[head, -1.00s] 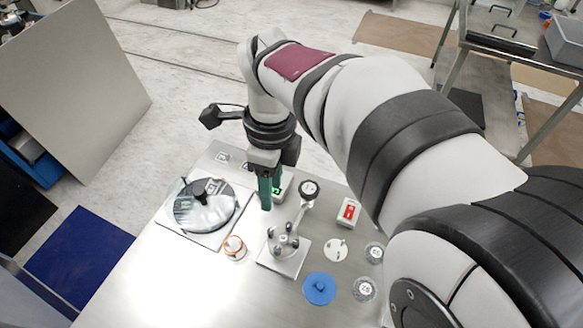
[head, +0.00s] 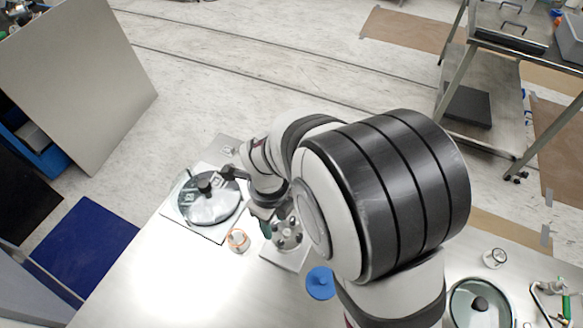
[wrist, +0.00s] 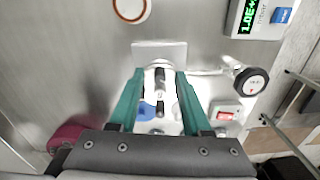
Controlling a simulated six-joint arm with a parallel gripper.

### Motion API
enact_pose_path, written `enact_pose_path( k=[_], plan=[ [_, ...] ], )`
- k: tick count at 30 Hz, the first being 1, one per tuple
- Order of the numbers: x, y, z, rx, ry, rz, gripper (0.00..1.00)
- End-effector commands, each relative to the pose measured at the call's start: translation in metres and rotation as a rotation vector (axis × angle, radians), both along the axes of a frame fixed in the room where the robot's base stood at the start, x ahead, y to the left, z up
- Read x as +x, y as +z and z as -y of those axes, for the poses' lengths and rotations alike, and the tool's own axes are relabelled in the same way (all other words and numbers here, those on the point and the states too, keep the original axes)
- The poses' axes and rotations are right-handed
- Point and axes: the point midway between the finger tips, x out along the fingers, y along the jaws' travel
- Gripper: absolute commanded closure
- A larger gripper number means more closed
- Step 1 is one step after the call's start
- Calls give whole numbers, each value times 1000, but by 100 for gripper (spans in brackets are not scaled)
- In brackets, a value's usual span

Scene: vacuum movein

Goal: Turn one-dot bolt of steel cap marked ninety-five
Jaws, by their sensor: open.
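My gripper (wrist: 159,72) is open, its two green fingers pointing at a steel fitting (wrist: 160,64) with dark bolts on a square steel plate (wrist: 150,48). The fitting shows between the fingers, and I see nothing gripped. In the head view the fitting (head: 287,236) is a round flange with several bolts, just right of my gripper (head: 266,228). My arm covers part of the bench around it. I cannot read a ninety-five or tell any bolt's dots in either view.
A copper-coloured ring (head: 238,240) lies left of the plate, near a round glass lid (head: 208,205). A blue cap (head: 320,283) is to the right. The wrist view shows a round gauge (wrist: 251,80), a red switch box (wrist: 226,113) and a lit display (wrist: 245,18).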

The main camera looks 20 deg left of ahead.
Motion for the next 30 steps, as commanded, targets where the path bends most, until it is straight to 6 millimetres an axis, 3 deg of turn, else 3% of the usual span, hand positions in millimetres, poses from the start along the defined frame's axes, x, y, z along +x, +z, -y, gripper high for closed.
enact_pose_path(
  k=[6,14,30],
  plan=[
    [0,0,0,0,0,0,52],
    [0,0,0,0,0,0,99],
    [0,0,0,-1,58,1,100]
  ],
)
